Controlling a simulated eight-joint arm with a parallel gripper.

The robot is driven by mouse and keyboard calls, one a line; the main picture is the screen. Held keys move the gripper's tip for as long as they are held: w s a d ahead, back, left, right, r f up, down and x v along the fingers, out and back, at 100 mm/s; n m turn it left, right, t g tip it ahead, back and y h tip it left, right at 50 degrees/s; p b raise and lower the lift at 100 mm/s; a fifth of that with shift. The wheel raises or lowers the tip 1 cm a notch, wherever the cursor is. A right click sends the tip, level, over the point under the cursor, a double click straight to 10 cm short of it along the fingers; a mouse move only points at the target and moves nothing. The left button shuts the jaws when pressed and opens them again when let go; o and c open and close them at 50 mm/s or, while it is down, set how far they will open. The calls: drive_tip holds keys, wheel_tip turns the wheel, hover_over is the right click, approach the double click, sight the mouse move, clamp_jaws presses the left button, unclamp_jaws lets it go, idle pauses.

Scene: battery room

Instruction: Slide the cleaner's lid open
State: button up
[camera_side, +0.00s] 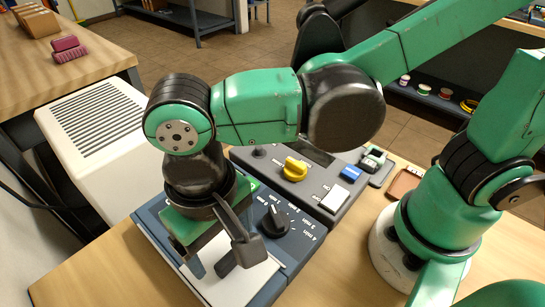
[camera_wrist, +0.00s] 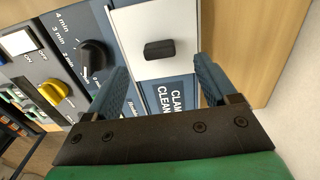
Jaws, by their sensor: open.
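The cleaner (camera_side: 293,243) is a blue-grey box on the wooden table, with a dark timer knob (camera_side: 275,221) on top. Its white lid (camera_side: 240,287) lies flat beside the knob panel and carries a small black handle (camera_wrist: 160,49). In the wrist view the lid (camera_wrist: 140,22) shows beyond my fingers, with a blue printed label (camera_wrist: 172,97) at its near edge. My gripper (camera_side: 219,258) is open above the lid. In the wrist view my gripper (camera_wrist: 158,76) has its fingers on either side of the handle's line, apart from it. The fingers partly hide the lid in the side view.
A grey control unit (camera_side: 325,180) with a yellow knob (camera_side: 295,169) and switches stands behind the cleaner. A white vented box (camera_side: 100,130) stands at the left. Bare table (camera_side: 115,275) lies at the front left. My arm's base is at the right.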

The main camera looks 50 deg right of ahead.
sight(226, 259)
drive_tip(key=shift+f, duration=2.35)
clamp_jaws()
